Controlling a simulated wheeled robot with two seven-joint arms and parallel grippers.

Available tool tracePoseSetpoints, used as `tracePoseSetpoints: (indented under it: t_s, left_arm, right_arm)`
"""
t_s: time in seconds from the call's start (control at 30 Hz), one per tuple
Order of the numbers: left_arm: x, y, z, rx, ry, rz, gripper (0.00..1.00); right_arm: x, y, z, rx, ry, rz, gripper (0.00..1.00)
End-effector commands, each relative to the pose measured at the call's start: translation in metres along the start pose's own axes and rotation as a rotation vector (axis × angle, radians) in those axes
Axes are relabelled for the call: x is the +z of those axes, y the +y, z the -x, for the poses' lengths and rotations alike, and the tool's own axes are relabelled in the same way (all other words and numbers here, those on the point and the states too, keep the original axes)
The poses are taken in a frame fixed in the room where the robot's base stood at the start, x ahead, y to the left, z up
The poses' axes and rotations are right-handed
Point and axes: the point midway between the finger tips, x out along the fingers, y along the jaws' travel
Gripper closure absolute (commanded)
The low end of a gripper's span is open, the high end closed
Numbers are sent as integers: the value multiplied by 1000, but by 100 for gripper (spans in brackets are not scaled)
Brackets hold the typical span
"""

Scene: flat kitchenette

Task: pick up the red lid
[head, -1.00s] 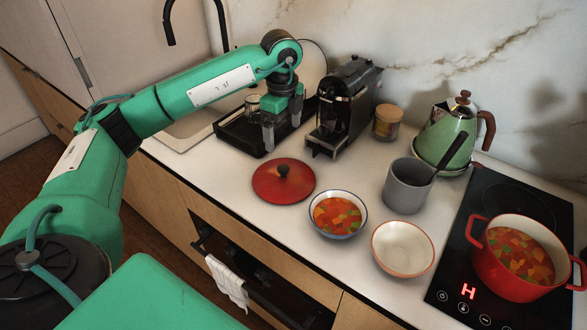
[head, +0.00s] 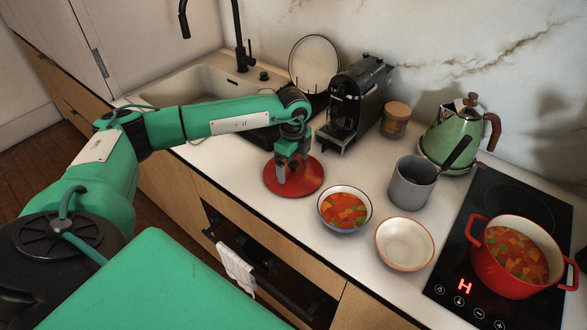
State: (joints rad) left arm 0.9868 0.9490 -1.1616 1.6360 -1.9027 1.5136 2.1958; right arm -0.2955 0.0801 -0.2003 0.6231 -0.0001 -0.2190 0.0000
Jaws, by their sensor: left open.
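The red lid (head: 308,183) lies flat on the white counter, left of the soup bowl in the head view. My left gripper (head: 286,179) points down over the lid's middle, with its fingers apart. The lid's dark knob is hidden behind or between the fingers; I cannot tell whether the fingers touch it. My right gripper is not in view.
Near the lid are a bowl of vegetable soup (head: 344,227) and an empty white bowl (head: 404,262). A coffee machine (head: 343,112) stands behind the lid. A grey utensil pot (head: 401,187), green kettle (head: 452,137) and red pot (head: 481,260) on the hob (head: 453,248) are at right.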

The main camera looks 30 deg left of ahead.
Motion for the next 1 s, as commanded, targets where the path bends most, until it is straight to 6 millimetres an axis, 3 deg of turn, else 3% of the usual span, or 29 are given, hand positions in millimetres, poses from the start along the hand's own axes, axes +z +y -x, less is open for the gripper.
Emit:
tracePoseSetpoints:
  t_s: [0.27,0.73,1.0]
  left_arm:
    - [0,0,-3,-2,0,-1,7]
    - [0,1,-5,3,-1,-1,99]
    - [0,2,-7,6,-1,-1,100]
  right_arm:
    - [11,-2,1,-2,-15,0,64]
    - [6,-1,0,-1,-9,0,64]
    - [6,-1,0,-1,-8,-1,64]
